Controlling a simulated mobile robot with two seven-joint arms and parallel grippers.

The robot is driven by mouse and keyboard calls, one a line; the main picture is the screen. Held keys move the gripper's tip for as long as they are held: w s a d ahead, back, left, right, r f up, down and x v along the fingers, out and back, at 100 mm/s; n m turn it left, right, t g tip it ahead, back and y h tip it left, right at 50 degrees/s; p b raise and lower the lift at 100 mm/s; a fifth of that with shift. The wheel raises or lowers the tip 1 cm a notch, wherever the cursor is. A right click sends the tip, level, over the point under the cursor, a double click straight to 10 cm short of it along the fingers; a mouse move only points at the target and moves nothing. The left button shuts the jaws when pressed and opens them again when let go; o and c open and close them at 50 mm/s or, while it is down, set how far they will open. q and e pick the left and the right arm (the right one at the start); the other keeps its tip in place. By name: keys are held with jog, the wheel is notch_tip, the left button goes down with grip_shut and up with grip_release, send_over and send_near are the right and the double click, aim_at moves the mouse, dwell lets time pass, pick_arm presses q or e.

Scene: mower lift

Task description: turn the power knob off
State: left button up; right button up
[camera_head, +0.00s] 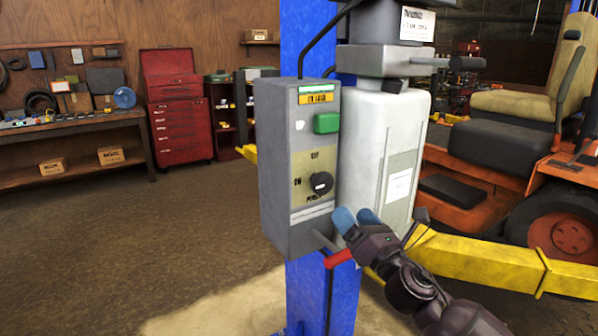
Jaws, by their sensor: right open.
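The black round power knob (321,184) sits on the front of a grey control box (287,200), on a tan plate with small markings. Its exact pointing direction is too small to tell. A green button (326,123) is above it. My right gripper (355,217), with blue fingertips, is just below and to the right of the knob, apart from it. Its fingers are open and hold nothing. It is in front of the lower part of the white tank. My left gripper is not in view.
The box is mounted at a blue post (304,40). A white tank (375,140) stands right beside it. A red handle (338,258) sticks out below the box. Yellow lift arms (500,270) and an orange mower (460,190) are at the right. Open floor lies at the left.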

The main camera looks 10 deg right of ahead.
aim_at(325, 185)
jog(key=n, duration=0.4)
jog(key=shift+w+a+y, duration=0.3)
jog(key=shift+w+a, duration=0.05)
jog(key=shift+a, duration=0.05)
jog(key=shift+n, duration=0.7)
jog(key=p+x, duration=0.1)
jog(key=x, duration=0.7)
jog(key=shift+w+a+r, duration=0.1)
jog(key=shift+r, duration=0.2)
jog(key=shift+x, duration=0.85)
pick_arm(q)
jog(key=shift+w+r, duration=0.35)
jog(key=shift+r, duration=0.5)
pick_arm(e)
jog(key=shift+w, duration=0.1)
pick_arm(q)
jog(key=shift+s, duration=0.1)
pick_arm(e)
jog(key=shift+c, duration=0.3)
